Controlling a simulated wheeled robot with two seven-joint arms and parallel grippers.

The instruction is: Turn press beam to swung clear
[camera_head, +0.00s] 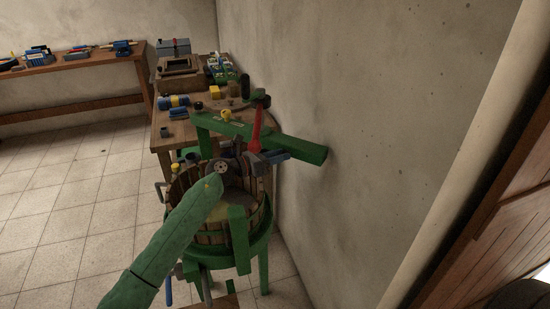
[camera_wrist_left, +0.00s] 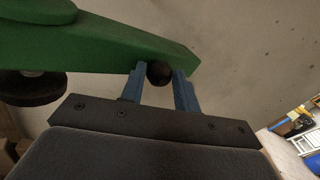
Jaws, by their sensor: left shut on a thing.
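The press beam (camera_head: 309,150) is a long green bar. It runs from the back left to the right above the far side of the slatted wooden press basket (camera_head: 213,238), and its right end is near the wall. A red screw handle (camera_head: 256,127) stands up at the beam. My left gripper (camera_head: 279,156) is at the near side of the beam. In the left wrist view, its blue fingers (camera_wrist_left: 160,88) are shut on a dark round knob (camera_wrist_left: 160,73) at the underside of the green beam (camera_wrist_left: 100,45). The head view does not show the knob clearly. My right gripper is not in view.
A wooden table (camera_head: 160,133) behind the press holds a crate-like wooden box (camera_head: 180,66) and small items. A long bench (camera_head: 92,62) with tools stands at the far left. The wall (camera_head: 350,110) is close on the right. The tiled floor (camera_head: 75,190) at left is clear.

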